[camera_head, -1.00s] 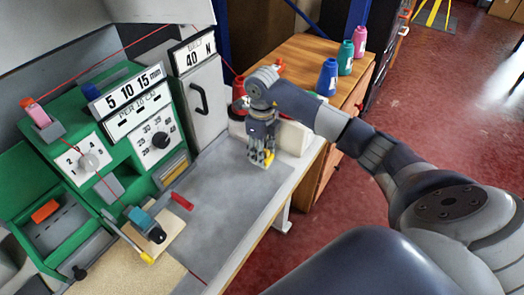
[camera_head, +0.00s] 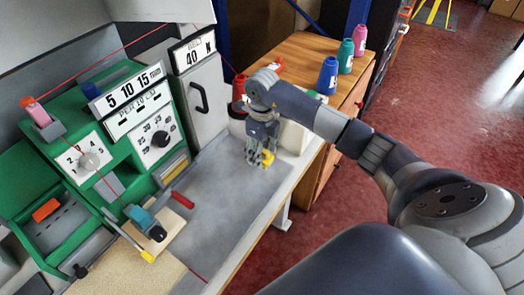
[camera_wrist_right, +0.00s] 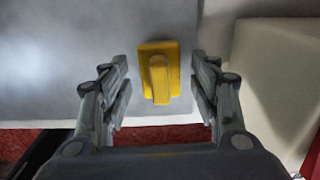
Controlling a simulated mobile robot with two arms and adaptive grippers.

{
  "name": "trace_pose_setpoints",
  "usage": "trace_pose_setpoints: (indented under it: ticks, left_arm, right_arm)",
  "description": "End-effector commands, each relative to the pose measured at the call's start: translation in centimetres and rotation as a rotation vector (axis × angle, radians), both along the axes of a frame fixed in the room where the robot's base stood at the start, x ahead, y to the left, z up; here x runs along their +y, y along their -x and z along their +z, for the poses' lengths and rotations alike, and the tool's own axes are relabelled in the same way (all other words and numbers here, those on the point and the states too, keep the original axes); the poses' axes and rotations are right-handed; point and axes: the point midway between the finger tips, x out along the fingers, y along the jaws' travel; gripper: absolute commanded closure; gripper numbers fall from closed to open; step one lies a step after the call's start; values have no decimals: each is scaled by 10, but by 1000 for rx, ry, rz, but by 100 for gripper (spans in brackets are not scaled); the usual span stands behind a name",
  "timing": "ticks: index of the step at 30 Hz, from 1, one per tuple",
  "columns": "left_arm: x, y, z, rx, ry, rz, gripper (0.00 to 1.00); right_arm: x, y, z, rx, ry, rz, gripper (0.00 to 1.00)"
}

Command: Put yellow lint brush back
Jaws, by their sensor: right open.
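The yellow lint brush (camera_head: 268,159) lies on the grey work surface (camera_head: 225,195), close to its right edge. In the right wrist view the brush (camera_wrist_right: 158,72) is a yellow block with a raised bar, between and a little ahead of my fingers. My right gripper (camera_head: 260,160) is right over the brush in the head view and hides part of it. In the right wrist view the right gripper (camera_wrist_right: 160,95) is open, one finger on each side of the brush, with gaps on both sides. My left gripper does not show.
A green machine (camera_head: 125,130) with dials stands at the left. A cream block (camera_head: 294,138) is close to the right gripper's right side. A red-handled tool (camera_head: 182,200) lies on the surface. Blue (camera_head: 327,76), teal and pink thread cones stand on the wooden cabinet behind.

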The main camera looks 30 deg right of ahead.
Motion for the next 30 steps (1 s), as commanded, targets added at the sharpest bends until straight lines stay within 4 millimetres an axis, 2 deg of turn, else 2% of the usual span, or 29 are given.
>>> trace_pose_setpoints:
  ticks: [9, 15, 21, 30]
  left_arm:
    - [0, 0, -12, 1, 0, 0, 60]
    - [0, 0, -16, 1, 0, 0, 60]
    - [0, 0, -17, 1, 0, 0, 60]
    - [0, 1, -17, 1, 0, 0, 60]
  right_arm:
    - [-1, -2, 65, -9, 2, 1, 44]
    - [0, -1, 101, -7, 0, 0, 44]
    - [0, -1, 117, -3, 0, 0, 44]
    - [0, -1, 118, -2, 0, 0, 44]
